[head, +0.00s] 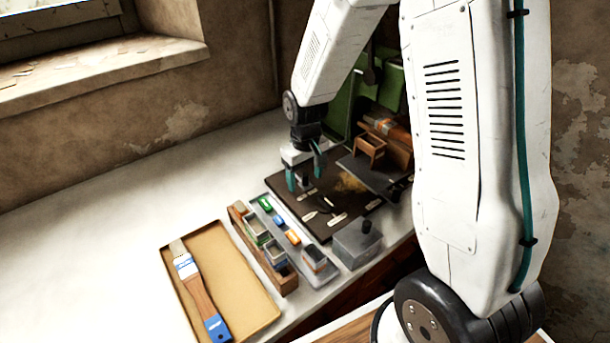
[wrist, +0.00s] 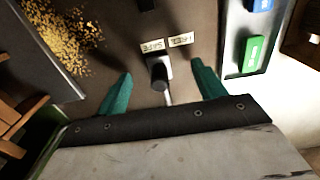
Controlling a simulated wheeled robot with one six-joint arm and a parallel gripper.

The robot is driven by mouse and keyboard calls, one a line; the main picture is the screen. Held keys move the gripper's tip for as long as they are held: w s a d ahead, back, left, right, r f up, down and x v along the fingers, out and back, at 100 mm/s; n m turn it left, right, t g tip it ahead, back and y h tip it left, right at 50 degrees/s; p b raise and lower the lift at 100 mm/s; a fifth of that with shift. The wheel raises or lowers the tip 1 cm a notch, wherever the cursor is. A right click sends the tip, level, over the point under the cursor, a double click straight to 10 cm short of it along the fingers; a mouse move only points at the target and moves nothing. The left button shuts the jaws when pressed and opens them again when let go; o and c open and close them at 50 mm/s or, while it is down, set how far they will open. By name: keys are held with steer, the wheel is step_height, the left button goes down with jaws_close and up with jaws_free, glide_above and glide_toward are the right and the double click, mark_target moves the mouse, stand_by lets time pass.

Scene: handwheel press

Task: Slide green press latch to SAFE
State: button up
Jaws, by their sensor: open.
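The green press (head: 345,108) stands at the back, partly hidden by my arm. Its dark base plate (head: 283,187) lies in front of it. In the wrist view, a latch with a dark round knob (wrist: 160,76) stands on the plate, with a pale rod beside it. A SAFE label (wrist: 152,47) lies just beyond the knob, and a second label (wrist: 181,41), hard to read, lies to its right. My gripper (head: 305,170) is low over the plate. In the wrist view, its teal fingers (wrist: 161,79) are apart, one on each side of the knob, with visible gaps.
Yellow shavings (wrist: 70,35) lie on the plate. A grey tray of coloured blocks (head: 270,218), a wooden rack of tins (head: 284,283) and a grey knobbed box (head: 357,246) stand in front. A tan tray (head: 240,285) holds a brush (head: 197,287). The white bench at left is clear.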

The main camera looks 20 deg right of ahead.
steer(key=shift+r, duration=4)
steer(key=shift+c, duration=0.4)
